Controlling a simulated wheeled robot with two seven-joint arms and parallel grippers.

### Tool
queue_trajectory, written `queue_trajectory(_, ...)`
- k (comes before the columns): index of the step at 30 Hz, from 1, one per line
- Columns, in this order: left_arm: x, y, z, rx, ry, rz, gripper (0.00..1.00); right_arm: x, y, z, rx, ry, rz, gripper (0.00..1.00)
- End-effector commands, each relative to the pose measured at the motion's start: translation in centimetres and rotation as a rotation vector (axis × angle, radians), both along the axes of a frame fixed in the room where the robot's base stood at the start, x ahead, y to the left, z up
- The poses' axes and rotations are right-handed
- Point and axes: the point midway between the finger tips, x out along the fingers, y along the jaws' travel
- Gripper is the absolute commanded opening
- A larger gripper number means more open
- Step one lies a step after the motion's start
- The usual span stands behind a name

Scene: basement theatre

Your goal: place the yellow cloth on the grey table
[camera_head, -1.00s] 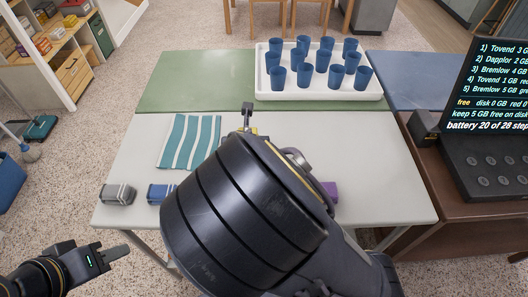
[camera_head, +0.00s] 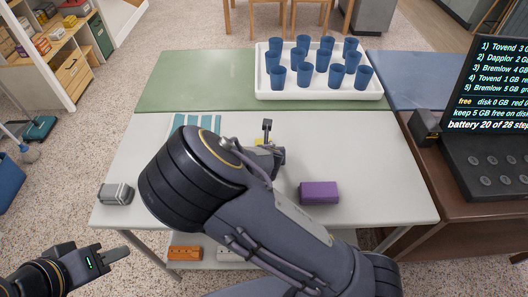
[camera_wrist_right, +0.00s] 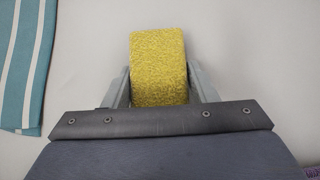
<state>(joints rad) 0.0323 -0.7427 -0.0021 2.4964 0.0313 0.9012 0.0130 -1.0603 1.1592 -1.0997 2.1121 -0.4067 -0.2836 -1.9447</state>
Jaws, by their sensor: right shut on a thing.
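The yellow cloth (camera_wrist_right: 158,70) looks like a thick, rough-textured folded piece in the right wrist view. It sits between the two fingers of my right gripper (camera_wrist_right: 160,88), which is shut on it. In the head view my right gripper (camera_head: 266,143) is over the middle of the pale grey table (camera_head: 375,160), and my right arm hides most of the cloth. I cannot tell whether the cloth touches the tabletop. My left gripper (camera_head: 112,254) is low at the left, off the table's front edge; its opening is unclear.
A teal-striped cloth (camera_head: 200,123) lies left of my right gripper. A grey bundle (camera_head: 115,194) and a purple block (camera_head: 319,192) are near the front edge. Behind, a white tray (camera_head: 320,95) of blue cups stands on a green table (camera_head: 200,80). The grey table's right side is clear.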

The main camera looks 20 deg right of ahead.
Motion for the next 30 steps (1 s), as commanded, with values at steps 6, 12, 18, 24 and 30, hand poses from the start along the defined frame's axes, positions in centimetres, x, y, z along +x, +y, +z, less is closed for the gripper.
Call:
queue_trajectory(6,0.0,0.0,-0.2,0.0,0.0,0.0,0.36,0.0,0.0,-0.2,0.0,0.0,0.0,0.65)
queue_trajectory(12,0.0,0.0,-0.2,0.0,0.0,0.0,0.36,0.0,0.0,-0.2,0.0,0.0,0.0,0.74)
queue_trajectory(18,0.0,0.0,0.2,0.0,0.0,0.0,0.36,0.0,0.0,0.2,0.0,0.0,0.0,0.74)
queue_trajectory(24,0.0,0.0,0.2,0.0,0.0,0.0,0.36,-1.9,0.7,2.2,0.003,-0.003,0.002,0.74)
queue_trajectory(30,0.0,0.0,0.8,0.0,0.0,0.0,0.36,-4.9,1.6,5.5,0.004,-0.003,0.004,0.74)
